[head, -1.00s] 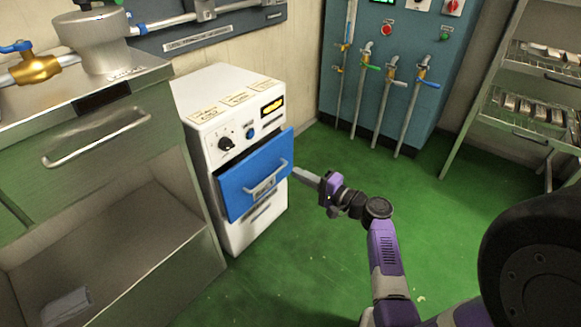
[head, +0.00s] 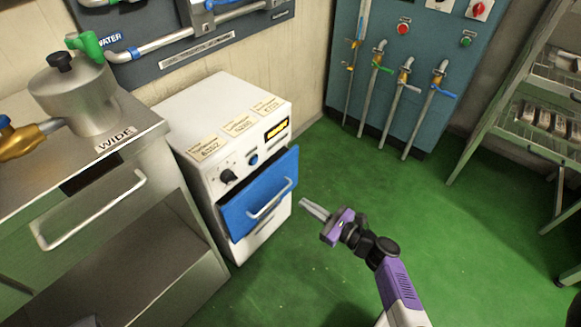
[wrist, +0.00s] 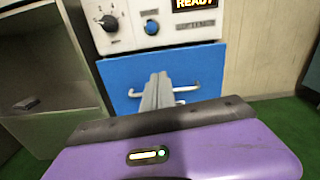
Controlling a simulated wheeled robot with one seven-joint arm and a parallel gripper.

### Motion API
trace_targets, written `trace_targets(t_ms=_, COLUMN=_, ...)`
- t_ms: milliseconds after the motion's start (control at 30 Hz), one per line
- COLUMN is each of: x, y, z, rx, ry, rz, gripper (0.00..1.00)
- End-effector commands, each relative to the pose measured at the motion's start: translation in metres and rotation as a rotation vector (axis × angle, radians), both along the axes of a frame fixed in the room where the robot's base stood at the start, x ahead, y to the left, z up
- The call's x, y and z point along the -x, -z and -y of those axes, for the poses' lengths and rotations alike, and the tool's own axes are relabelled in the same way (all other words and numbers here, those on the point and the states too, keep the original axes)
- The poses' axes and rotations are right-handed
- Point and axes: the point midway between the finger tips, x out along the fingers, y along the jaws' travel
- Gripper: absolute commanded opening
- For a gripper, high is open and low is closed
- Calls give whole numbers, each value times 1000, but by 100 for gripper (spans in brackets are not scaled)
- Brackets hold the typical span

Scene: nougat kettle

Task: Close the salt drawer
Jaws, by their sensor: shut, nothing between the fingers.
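The drawer (head: 247,200) has a blue front with a silver bar handle (head: 272,198) and sits in a white cabinet (head: 193,128). In the head view its front stands out from the cabinet, so it is partly open. In the wrist view, the shut fingers (wrist: 158,92) point at the blue front (wrist: 120,90) and cover the middle of the handle (wrist: 188,90).
A steel counter (head: 62,215) with a metal pot (head: 85,92) stands left of the cabinet. A blue panel (head: 400,75) with pipes is behind, and a metal rack (head: 490,120) is at the right. Green floor (head: 345,165) is clear around my gripper.

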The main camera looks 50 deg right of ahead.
Motion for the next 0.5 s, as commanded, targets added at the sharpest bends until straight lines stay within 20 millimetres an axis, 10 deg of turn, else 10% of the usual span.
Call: trace_targets(t_ms=500, x=-54, y=1, z=-1, rx=-89, ry=2, rz=2, gripper=0)
